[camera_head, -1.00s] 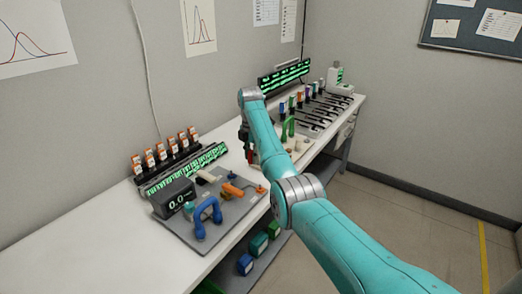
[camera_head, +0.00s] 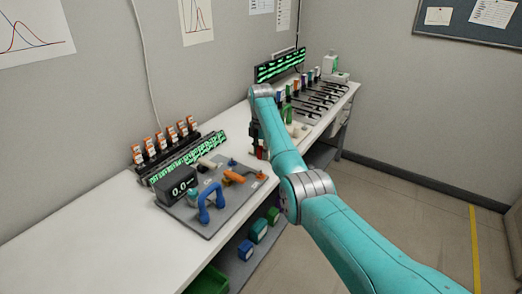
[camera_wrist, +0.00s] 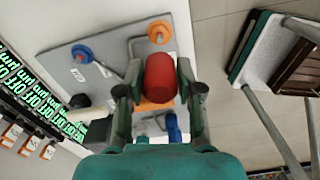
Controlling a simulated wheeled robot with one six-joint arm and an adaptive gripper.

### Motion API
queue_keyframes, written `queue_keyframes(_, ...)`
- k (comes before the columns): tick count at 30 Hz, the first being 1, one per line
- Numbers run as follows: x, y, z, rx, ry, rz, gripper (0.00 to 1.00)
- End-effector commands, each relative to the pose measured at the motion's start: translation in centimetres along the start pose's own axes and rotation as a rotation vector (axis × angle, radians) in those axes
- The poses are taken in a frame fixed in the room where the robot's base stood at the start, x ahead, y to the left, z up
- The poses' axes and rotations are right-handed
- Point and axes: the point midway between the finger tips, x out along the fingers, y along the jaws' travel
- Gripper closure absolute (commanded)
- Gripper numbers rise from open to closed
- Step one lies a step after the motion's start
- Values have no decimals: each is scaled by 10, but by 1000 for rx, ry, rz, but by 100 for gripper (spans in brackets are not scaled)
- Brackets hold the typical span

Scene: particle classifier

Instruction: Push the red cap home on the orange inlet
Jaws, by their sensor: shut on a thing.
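My gripper (camera_wrist: 158,90) is shut on a red cap (camera_wrist: 160,76), which shows between the two fingers in the wrist view. In the head view the red cap (camera_head: 260,154) is a small red spot at the end of my arm, above the bench's front edge. An orange fitting (camera_head: 234,177) lies on the grey board, left of and below the cap in the head view. In the wrist view an orange round end (camera_wrist: 158,32) shows beyond the cap, apart from it, and more orange (camera_wrist: 152,105) shows behind the fingers. I cannot tell which orange part is the inlet's mouth.
The grey board (camera_head: 212,228) also carries a blue arched pipe (camera_head: 210,203) and a dark display (camera_head: 177,186) reading 0.0. A blue round end (camera_wrist: 82,53) shows in the wrist view. Orange-labelled vials (camera_head: 165,138) stand behind. The bench's left part is clear.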

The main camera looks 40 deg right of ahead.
Motion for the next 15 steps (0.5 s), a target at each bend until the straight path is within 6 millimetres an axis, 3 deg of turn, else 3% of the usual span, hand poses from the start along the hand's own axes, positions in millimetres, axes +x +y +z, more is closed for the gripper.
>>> queue_keyframes(15,41,0,0,1,0,-1,94)
